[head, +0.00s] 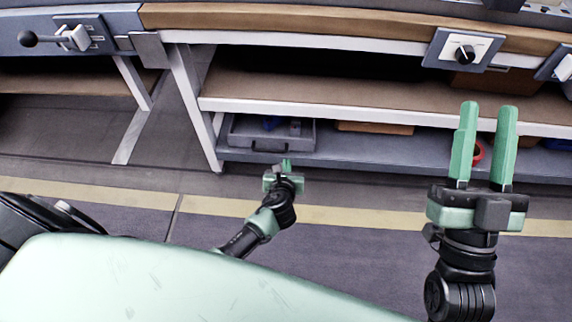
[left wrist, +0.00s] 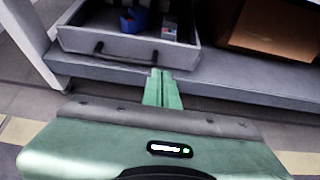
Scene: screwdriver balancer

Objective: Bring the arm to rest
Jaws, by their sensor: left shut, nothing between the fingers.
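My left gripper (head: 286,163) hangs low in front of the workbench in the head view, its green fingers together and empty. In the left wrist view its fingers (left wrist: 160,88) are closed against each other, with the grey drawer-like tray behind them. My right gripper (head: 486,145) is raised at the right of the head view. Its two green fingers point up, stand apart, and hold nothing between them.
The workbench (head: 330,33) spans the back, with a middle shelf (head: 300,92) and a lower shelf (head: 380,156). A grey tray (head: 245,145) holds a blue item (left wrist: 134,20). The floor (head: 330,245) is clear.

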